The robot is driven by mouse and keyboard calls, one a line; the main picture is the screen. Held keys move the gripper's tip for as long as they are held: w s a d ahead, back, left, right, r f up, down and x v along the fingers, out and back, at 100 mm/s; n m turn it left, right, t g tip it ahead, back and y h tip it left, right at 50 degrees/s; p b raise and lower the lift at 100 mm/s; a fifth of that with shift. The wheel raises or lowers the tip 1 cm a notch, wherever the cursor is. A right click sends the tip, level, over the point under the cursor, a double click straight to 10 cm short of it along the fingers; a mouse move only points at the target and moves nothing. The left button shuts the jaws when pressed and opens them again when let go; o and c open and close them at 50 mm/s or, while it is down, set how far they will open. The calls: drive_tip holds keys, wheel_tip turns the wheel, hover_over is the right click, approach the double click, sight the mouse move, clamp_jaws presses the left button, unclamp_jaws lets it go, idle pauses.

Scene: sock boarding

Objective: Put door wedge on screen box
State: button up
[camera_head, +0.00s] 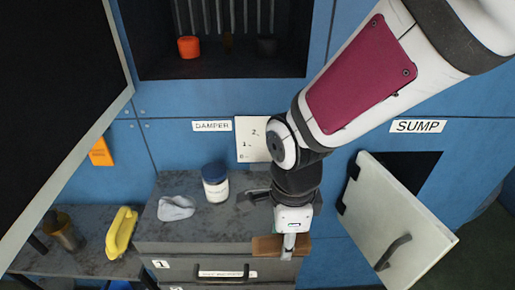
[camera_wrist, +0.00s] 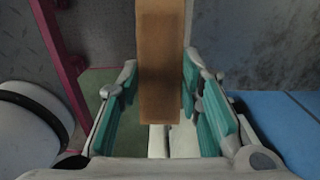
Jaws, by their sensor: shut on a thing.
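The door wedge appears as a brown wooden block (camera_head: 266,247) at the front edge of the grey cabinet top. It also shows in the wrist view (camera_wrist: 161,60), running lengthwise between the teal finger pads. My gripper (camera_head: 289,243) points down and is shut on this block, in front of the upper drawer. The gripper also shows in the wrist view (camera_wrist: 165,105). I cannot tell for sure which thing is the screen box; a large black panel with a pale frame (camera_head: 60,90) fills the upper left.
The grey cabinet (camera_head: 205,235) bears a blue-lidded jar (camera_head: 215,185) and a grey cloth-like item (camera_head: 176,208). A yellow object (camera_head: 121,233) and a brown cup (camera_head: 64,232) stand on the lower left shelf. An open pale door (camera_head: 395,225) juts out at right. An orange item (camera_head: 188,47) sits in the dark recess.

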hover_over(266, 219)
drive_tip(key=shift+s+f, duration=0.1)
drive_tip(key=shift+f, duration=0.35)
drive_tip(key=shift+f+p, duration=0.55)
drive_tip(key=shift+f, duration=1.25)
drive_tip(key=shift+f, duration=0.1)
drive_tip(key=o, duration=1.2)
drive_tip(key=shift+c, duration=0.2)
